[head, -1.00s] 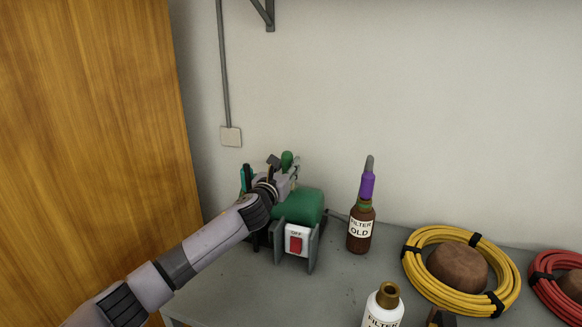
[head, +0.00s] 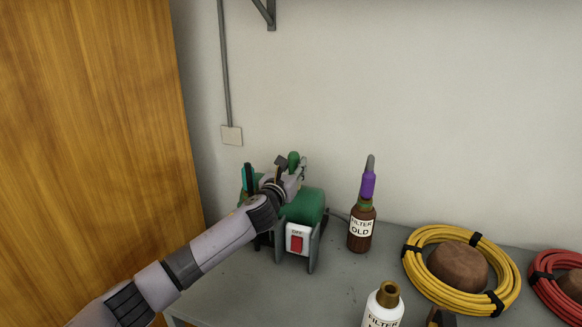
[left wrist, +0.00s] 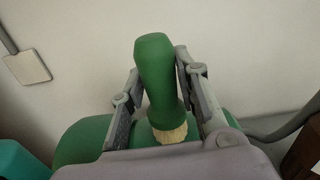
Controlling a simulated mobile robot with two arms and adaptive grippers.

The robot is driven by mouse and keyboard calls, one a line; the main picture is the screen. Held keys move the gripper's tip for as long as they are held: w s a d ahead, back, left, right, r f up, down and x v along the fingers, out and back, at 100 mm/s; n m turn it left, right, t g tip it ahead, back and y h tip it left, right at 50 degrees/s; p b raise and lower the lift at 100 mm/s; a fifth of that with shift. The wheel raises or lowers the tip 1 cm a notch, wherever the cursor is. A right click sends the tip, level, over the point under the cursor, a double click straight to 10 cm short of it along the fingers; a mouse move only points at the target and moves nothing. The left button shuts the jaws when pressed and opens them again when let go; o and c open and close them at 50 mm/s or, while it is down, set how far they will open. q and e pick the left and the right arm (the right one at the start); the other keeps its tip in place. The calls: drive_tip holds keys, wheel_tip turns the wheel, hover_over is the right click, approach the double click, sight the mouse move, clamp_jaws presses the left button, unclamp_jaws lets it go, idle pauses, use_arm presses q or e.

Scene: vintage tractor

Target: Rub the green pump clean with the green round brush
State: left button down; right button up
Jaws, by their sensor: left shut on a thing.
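The green pump (head: 310,206) stands on the grey bench at the back left, with a red switch marked OFF on its front. Its green body also fills the lower part of the left wrist view (left wrist: 84,142). My left gripper (head: 293,172) is over the top of the pump, shut on the green round brush (head: 293,160). In the left wrist view, the brush (left wrist: 155,75) has its green handle up between the fingers and its pale bristles down at the pump's top. Whether the bristles press on it is hard to tell. My right gripper is out of view.
A brown FILTER OLD bottle (head: 361,231) with a purple top stands right of the pump. A white FILTER bottle (head: 383,308) is at the front. Yellow (head: 417,268) and red (head: 545,284) coils lie to the right. A wooden panel (head: 90,130) rises at left.

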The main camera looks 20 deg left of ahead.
use_arm(q)
drive_tip(key=shift+a, duration=0.2)
drive_tip(key=shift+a+p, duration=0.35)
drive_tip(key=shift+a, duration=0.5)
drive_tip(key=shift+d, duration=0.2)
drive_tip(key=shift+d, duration=0.85)
drive_tip(key=shift+a, duration=0.2)
drive_tip(key=shift+a+p, duration=0.3)
drive_tip(key=shift+a, duration=0.5)
drive_tip(key=shift+d, duration=0.1)
drive_tip(key=shift+d, duration=0.9)
